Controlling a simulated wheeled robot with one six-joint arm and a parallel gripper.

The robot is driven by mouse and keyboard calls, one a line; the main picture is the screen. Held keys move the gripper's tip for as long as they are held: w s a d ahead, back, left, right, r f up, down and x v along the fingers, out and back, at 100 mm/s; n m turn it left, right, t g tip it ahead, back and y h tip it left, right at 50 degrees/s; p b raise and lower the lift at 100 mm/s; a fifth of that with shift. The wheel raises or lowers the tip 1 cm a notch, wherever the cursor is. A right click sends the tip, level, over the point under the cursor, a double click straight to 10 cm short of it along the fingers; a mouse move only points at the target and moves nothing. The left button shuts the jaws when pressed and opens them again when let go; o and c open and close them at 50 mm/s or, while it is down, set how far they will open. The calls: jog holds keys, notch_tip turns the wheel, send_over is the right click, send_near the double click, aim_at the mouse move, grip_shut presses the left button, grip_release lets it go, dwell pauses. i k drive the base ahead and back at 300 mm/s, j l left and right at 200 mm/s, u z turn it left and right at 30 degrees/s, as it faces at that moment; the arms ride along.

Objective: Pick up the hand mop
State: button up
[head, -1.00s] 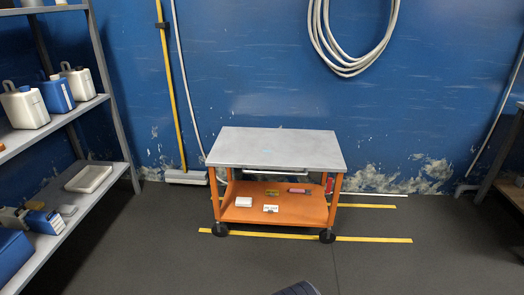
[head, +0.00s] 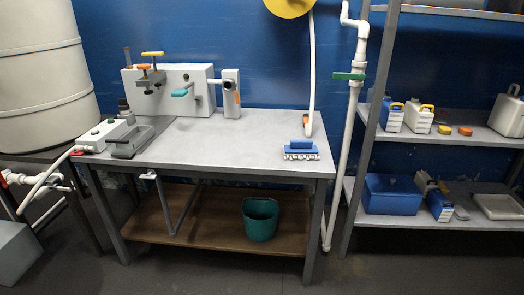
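A small blue block with a raised blue grip and a whitish fringed or bristled lower edge, which looks like the hand mop (head: 301,147), lies on the grey worktable (head: 230,150). It is near the table's front right corner, with its blue grip upward and the pale edge facing me. Nothing covers it. My gripper is not in view.
A white hose with an orange end (head: 307,122) hangs down behind the mop. A white pipe with a green valve (head: 348,76) stands right of the table. A clamp fixture (head: 155,85) and control box (head: 104,135) occupy its left. A green bucket (head: 261,220) stands below.

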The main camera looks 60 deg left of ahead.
aim_at(300, 149)
jog(key=u, duration=1.75)
